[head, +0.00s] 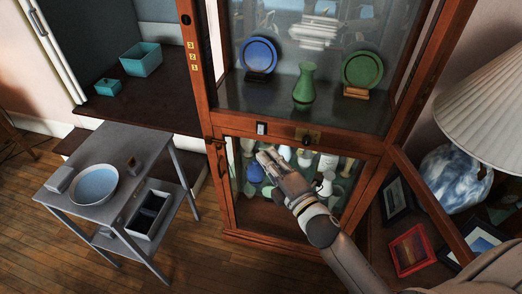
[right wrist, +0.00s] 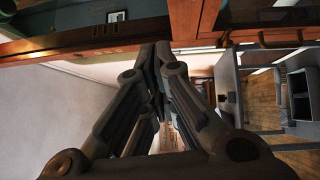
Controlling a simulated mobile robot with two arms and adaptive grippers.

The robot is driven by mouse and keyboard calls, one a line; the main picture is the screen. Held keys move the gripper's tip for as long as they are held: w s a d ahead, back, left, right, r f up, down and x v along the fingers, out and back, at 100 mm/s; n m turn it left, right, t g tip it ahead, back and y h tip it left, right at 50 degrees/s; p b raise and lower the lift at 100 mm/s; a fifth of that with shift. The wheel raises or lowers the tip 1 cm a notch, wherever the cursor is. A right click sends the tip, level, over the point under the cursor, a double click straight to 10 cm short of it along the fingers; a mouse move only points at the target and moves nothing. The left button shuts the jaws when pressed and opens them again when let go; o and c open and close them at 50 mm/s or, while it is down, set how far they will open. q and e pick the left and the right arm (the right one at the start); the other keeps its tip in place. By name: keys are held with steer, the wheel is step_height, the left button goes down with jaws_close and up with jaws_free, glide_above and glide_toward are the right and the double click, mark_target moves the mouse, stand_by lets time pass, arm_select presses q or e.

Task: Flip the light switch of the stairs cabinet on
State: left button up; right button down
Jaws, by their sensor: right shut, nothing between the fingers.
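The wooden glass-fronted cabinet (head: 206,100) stands in the middle of the head view. The switch's position is too small to read. My right gripper (head: 267,156) is shut and empty just below the switch, in front of the lower compartment; I cannot tell whether it touches anything. Its closed fingers also show in the right wrist view (right wrist: 156,60). A small pale rectangle (right wrist: 117,16) there may be the switch. My left gripper is out of view.
A grey side table (head: 113,150) with a bowl (head: 95,184) stands at left. An open lower door (head: 430,205) lies right of my arm, near a lamp (head: 490,105) and picture frames. Vases and plates stand inside the cabinet.

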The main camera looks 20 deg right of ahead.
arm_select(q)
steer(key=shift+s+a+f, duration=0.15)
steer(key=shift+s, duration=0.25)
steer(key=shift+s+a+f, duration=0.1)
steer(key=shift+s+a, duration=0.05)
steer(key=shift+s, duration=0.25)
arm_select(e)
steer(key=shift+r+v, duration=0.25)
steer(key=shift+v, duration=0.9)
steer(key=shift+d+f, duration=0.1)
steer(key=shift+d, duration=0.05)
